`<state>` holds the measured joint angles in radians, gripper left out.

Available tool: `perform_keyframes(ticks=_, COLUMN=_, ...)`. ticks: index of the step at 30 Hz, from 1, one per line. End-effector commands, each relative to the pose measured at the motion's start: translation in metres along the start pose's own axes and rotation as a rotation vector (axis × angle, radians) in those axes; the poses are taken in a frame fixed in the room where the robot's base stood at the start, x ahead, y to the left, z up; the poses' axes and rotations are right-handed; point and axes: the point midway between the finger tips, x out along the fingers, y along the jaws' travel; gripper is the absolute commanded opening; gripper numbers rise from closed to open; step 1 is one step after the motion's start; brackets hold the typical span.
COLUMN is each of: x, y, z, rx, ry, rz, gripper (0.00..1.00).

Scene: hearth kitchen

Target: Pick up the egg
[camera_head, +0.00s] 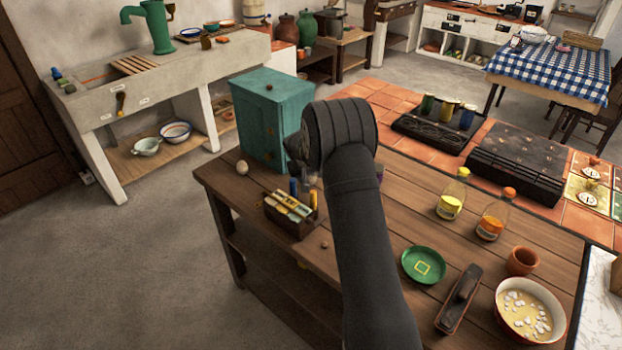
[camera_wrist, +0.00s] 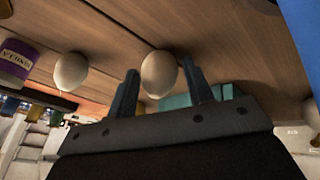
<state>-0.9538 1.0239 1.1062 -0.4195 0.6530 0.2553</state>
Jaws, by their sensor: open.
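In the wrist view a pale, cream-coloured egg (camera_wrist: 159,74) shows between the two fingertips of my gripper (camera_wrist: 161,68). The gripper is open, with a finger on either side of this egg. I cannot tell whether either finger touches it. A second pale egg (camera_wrist: 70,71) lies outside the fingers, to the left in the wrist view. In the head view one egg (camera_head: 242,168) shows on the wooden table (camera_head: 395,195), in front of the teal cabinet. My arm hides most of the gripper and the area around it there.
The teal cabinet (camera_head: 270,115) stands close behind the egg. A box of packets (camera_head: 290,213) and small bottles stand near my arm. A purple-labelled container (camera_wrist: 14,62) is beside the second egg. A green plate (camera_head: 423,265) and a bowl (camera_head: 530,309) are at right.

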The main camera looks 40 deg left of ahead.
Motion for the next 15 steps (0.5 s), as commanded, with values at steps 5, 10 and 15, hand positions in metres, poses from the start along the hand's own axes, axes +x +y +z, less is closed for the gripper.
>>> perform_keyframes(ticks=5, x=0.0023, y=0.0002, z=0.0000, rx=0.000, ry=0.000, rz=0.000, gripper=0.47)
perform_keyframes(ticks=10, x=0.0021, y=0.0002, z=0.0001, rx=0.000, ry=0.000, rz=0.000, gripper=0.29)
perform_keyframes(ticks=15, x=0.0019, y=0.0003, z=0.0000, rx=0.000, ry=0.000, rz=0.000, gripper=0.25)
